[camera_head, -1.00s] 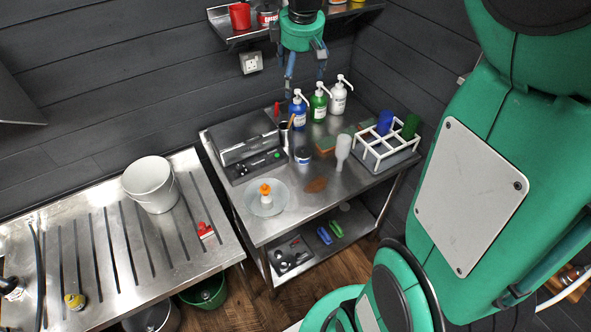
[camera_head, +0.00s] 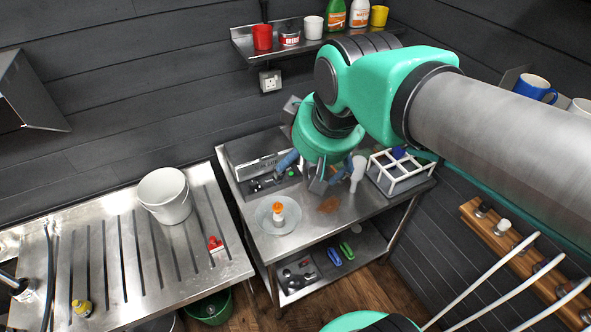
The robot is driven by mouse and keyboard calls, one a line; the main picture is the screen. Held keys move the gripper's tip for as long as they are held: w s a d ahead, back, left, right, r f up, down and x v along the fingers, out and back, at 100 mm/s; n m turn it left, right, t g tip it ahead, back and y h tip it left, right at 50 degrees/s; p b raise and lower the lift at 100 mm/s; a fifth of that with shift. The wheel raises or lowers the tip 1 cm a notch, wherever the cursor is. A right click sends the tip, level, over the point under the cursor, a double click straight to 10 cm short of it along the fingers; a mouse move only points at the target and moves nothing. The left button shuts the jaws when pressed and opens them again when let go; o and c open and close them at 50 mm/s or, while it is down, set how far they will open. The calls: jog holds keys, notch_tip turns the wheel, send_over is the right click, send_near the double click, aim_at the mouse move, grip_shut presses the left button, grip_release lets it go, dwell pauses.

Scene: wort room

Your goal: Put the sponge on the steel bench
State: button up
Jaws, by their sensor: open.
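The steel bench (camera_head: 300,238) stands in the middle, with a lower shelf. My gripper (camera_head: 303,176) is open and points down over the bench top, with no object visible between its fingers. A flat brown patch (camera_head: 328,204) lies on the bench just right of the fingers; I cannot tell whether it is a stain or an object. No sponge shows clearly now; the back of the bench, where an orange-and-green block lay earlier, is hidden by my arm.
A glass dish (camera_head: 262,217) holds an orange-capped bottle (camera_head: 278,212). A white rack (camera_head: 400,180) and a pale bottle (camera_head: 357,175) stand at the right. A ribbed steel drainboard (camera_head: 150,262) at the left bears a white bucket (camera_head: 165,198). A wall shelf (camera_head: 243,50) hangs above.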

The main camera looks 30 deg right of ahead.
jog(key=s+a+f+m, duration=0.1)
jog(key=s+a+f, duration=0.1)
jog(key=s, duration=0.3)
jog(key=shift+s+f+m, duration=0.15)
jog(key=shift+s+m, duration=0.05)
jog(key=shift+m, duration=0.1)
notch_tip(320, 180, down, 12)
jog(key=b, duration=1.1)
jog(key=shift+r+b, duration=0.2)
jog(key=shift+b, duration=0.15)
